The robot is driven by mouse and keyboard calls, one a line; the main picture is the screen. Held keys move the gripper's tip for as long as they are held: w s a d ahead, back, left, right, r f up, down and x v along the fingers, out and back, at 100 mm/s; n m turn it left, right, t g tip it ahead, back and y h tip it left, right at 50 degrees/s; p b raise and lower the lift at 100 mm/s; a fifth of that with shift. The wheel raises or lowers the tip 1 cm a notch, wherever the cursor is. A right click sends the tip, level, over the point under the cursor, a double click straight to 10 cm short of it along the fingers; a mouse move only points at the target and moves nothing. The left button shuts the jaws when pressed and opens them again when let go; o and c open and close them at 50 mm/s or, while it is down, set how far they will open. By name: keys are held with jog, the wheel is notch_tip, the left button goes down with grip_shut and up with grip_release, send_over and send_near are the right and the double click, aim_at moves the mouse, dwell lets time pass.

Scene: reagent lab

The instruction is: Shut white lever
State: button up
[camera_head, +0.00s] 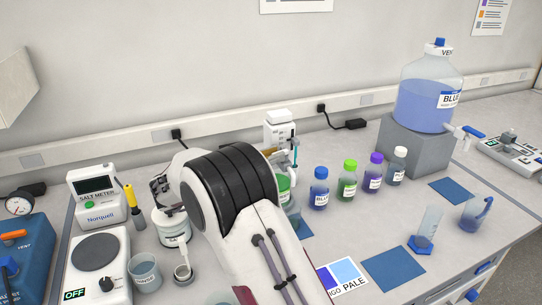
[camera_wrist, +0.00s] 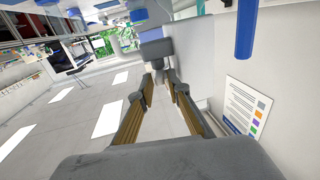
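I cannot make out a white lever with certainty in either view; my arm hides part of the bench middle. A tap (camera_head: 466,131) with a pale body and a blue handle sticks out of the blue-liquid carboy (camera_head: 428,98) at the right. An orange lever (camera_head: 13,234) sits on the blue box (camera_head: 25,265) at the far left. In the wrist view my gripper (camera_wrist: 160,79) has its two brown-padded fingers apart, with nothing between them. In the head view the arm's end is around the left middle, far from the carboy tap.
A salt meter (camera_head: 97,191), a hotplate (camera_head: 98,252) and a beaker (camera_head: 145,273) stand at the left. Blue (camera_head: 319,188), green (camera_head: 347,180), purple (camera_head: 373,172) and white-capped (camera_head: 396,166) bottles stand right of my arm. A blue mat (camera_head: 393,268) lies bare at the front.

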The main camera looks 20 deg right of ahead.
jog(key=shift+d, duration=0.1)
grip_shut()
jog(key=shift+w+m+g, duration=0.25)
jog(key=shift+m+g, duration=0.35)
jog(key=shift+g, duration=0.35)
jog(key=shift+w+m+g, duration=0.2)
jog(key=shift+m+g, duration=0.4)
jog(key=shift+g, duration=0.35)
grip_release()
jog(key=shift+a, duration=0.25)
jog(key=a, duration=1.1)
jog(key=shift+a, duration=0.35)
jog(key=shift+w, duration=0.15)
